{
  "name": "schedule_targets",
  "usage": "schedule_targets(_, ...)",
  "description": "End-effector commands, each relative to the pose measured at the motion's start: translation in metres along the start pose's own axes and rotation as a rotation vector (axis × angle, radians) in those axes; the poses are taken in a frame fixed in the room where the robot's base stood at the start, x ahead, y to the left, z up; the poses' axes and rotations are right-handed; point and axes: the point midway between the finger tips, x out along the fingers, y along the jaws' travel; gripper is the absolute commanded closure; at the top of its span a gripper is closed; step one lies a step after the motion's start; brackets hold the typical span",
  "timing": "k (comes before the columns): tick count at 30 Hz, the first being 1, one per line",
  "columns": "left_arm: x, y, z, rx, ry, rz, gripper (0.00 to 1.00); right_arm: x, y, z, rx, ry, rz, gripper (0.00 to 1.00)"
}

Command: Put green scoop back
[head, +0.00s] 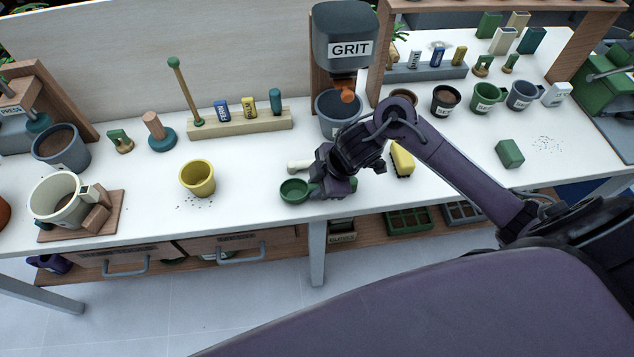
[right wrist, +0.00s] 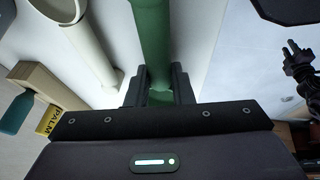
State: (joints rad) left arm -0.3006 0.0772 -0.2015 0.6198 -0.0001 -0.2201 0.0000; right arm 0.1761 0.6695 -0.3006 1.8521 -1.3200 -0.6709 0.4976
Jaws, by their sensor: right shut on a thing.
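The green scoop (head: 294,191) is near the table's front edge, its round bowl to the left of my right gripper (head: 335,184). In the right wrist view, my right gripper (right wrist: 159,88) is shut on the scoop's green handle (right wrist: 152,42), one dark finger on each side. A cream scoop-like thing (head: 299,165) lies just behind it and also shows in the right wrist view (right wrist: 88,45). I cannot tell whether the green scoop touches the table. My left gripper does not show.
A yellow pot (head: 197,178) stands to the left, and a yellow-and-cream block (head: 402,160) to the right. A wooden rack (head: 225,127) with labelled pieces and the GRIT dispenser (head: 346,40) stand behind. White tabletop is clear between the yellow pot and the scoop.

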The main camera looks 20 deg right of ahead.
Motion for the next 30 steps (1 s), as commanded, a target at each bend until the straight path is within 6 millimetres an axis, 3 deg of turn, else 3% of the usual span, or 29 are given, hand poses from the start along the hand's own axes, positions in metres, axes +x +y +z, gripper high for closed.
schedule_targets(2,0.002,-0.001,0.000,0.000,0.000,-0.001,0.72,0.002,-0.001,0.001,0.000,0.000,0.000,1.00)
schedule_targets(3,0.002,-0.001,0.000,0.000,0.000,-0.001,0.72,0.002,0.000,0.001,0.000,0.000,0.000,0.78)
schedule_targets(9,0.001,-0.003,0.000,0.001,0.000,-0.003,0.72,0.002,0.000,0.001,0.001,0.000,0.000,0.54)
schedule_targets(19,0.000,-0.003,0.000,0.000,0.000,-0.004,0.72,-0.004,0.001,0.001,0.001,0.000,0.002,0.54)
schedule_targets(30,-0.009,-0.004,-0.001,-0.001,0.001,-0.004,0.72,-0.063,0.001,0.001,-0.003,-0.002,0.004,0.54)
